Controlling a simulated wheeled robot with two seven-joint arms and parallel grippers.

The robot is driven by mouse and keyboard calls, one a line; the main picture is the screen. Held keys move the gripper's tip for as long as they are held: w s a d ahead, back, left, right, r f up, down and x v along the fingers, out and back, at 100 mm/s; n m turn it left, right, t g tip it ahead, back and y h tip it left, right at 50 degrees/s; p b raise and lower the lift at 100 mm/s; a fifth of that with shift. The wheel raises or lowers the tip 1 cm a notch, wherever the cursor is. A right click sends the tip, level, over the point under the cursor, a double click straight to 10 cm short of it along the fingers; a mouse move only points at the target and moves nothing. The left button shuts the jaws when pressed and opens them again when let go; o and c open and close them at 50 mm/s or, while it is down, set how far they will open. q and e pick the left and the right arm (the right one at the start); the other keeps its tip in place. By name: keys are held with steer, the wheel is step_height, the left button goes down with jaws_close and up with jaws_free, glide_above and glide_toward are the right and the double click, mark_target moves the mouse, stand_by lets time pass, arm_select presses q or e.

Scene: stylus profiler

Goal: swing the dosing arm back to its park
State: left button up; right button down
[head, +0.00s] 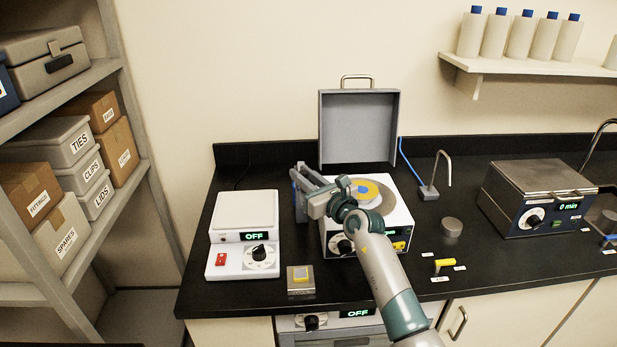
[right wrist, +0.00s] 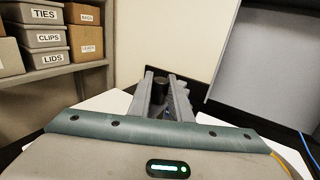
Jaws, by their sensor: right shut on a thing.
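My right gripper (head: 304,192) reaches to the left side of this machine. In the right wrist view its two fingers (right wrist: 163,98) are shut on a dark upright knob (right wrist: 160,88), which looks like the handle of the dosing arm. The gripper hides most of what it holds, so the dosing arm's shape and angle cannot be told. My left gripper is not in view.
A white hotplate unit (head: 228,258) reading OFF stands at the left. A grey stand with a bent tube (head: 428,193) and blue hose is right of the machine. A dark-blue heated bath (head: 535,205) stands far right.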

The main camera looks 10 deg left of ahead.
steer(key=shift+a, duration=0.1)
steer(key=c, duration=1.6)
jaws_free()
steer(key=shift+s, duration=0.1)
steer(key=shift+s, duration=0.1)
steer(key=b+v, duration=0.4)
steer(key=v, duration=1.3)
